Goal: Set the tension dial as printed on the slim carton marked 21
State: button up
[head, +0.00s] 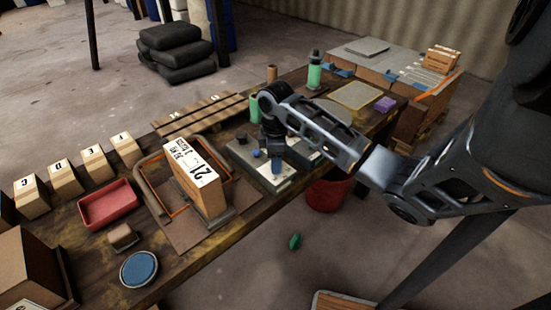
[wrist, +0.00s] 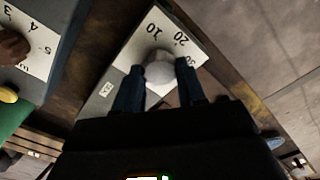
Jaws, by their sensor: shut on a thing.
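The slim carton marked 21 (head: 197,185) stands upright on the bench inside an orange-edged frame. Its white top label carries small print that I cannot read. My gripper (head: 277,175) points down at a pale dial plate right of the carton. In the wrist view, my gripper's blue fingers (wrist: 160,84) are shut on a round grey knob (wrist: 159,66), one on each side. Its white plate (wrist: 139,43) shows 10, 20 and what looks like 30. The knob's pointer is hidden, and I see no word naming this dial.
Another dial plate (wrist: 40,66) with 3, 4 and 5 and a brown knob (wrist: 12,46) lies to the left. A red tray (head: 108,204), several small lettered boxes and a blue round dish (head: 139,269) stand on the bench. A red bucket (head: 328,194) is on the floor.

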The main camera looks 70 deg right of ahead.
dwell(0.4)
jog(key=o, duration=1.1)
jog(key=shift+c, duration=0.2)
notch_tip(320, 180, up, 8)
jog(key=shift+f, duration=0.1)
